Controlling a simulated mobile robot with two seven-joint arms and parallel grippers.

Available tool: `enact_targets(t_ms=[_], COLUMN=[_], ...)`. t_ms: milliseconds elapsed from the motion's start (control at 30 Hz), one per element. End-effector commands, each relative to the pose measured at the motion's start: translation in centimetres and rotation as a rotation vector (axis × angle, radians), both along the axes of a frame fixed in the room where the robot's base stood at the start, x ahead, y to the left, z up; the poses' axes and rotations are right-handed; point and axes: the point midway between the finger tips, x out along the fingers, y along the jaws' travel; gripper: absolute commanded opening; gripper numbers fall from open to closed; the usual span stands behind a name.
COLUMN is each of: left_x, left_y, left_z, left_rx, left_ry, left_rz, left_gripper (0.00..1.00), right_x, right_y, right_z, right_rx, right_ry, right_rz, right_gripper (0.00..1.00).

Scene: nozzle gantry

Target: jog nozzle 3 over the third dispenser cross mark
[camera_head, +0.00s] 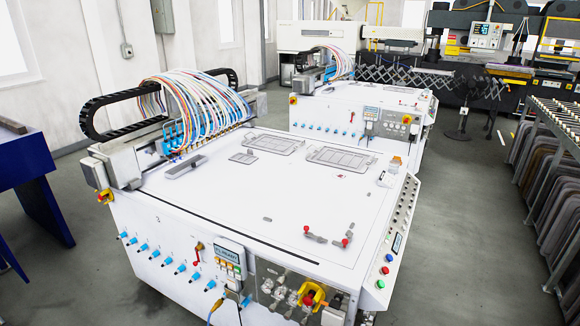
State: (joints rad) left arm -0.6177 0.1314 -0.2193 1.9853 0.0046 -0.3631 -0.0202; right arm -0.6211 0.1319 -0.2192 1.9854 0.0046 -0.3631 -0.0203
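The near white machine has a gantry (122,160) at its left end. A row of blue nozzles (172,138) hangs from it, with many coloured hoses (195,95) arching above. I cannot tell which nozzle is number 3. The white bed (260,205) carries flat grey plates (340,157) and small dark marks; no dispenser cross mark can be made out. Small red-knobbed controls (345,241) sit near the bed's front right. Neither of my grippers shows.
A second white machine (360,112) stands behind. A blue table (35,185) is at the left edge and a rack (550,190) at the right. The machine's front has a small display (229,258) and a yellow-red switch (312,295). Grey floor is clear between machine and rack.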

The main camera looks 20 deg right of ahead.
Motion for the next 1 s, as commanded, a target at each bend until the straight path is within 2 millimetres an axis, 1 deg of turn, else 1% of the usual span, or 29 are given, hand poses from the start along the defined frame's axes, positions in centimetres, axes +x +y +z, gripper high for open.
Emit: enact_targets(t_ms=[33, 67, 100, 167, 200, 233, 1000], left_x=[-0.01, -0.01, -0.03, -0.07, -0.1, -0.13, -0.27], left_y=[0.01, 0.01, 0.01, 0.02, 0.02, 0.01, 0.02], left_z=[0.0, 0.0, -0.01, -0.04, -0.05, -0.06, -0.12], left_rx=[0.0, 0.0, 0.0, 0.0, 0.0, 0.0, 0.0], left_ry=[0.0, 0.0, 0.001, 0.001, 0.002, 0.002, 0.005], left_rz=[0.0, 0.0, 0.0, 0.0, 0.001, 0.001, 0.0], left_gripper=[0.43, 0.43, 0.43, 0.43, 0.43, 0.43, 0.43], right_x=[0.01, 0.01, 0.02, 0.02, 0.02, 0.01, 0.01], right_y=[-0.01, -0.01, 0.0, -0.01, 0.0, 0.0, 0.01], right_z=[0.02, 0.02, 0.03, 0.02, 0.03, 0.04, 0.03], right_rx=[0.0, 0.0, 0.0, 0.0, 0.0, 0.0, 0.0], right_ry=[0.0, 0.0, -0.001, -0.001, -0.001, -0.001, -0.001], right_rz=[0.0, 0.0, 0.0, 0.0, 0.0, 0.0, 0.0], right_gripper=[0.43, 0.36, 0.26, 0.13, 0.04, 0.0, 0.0])
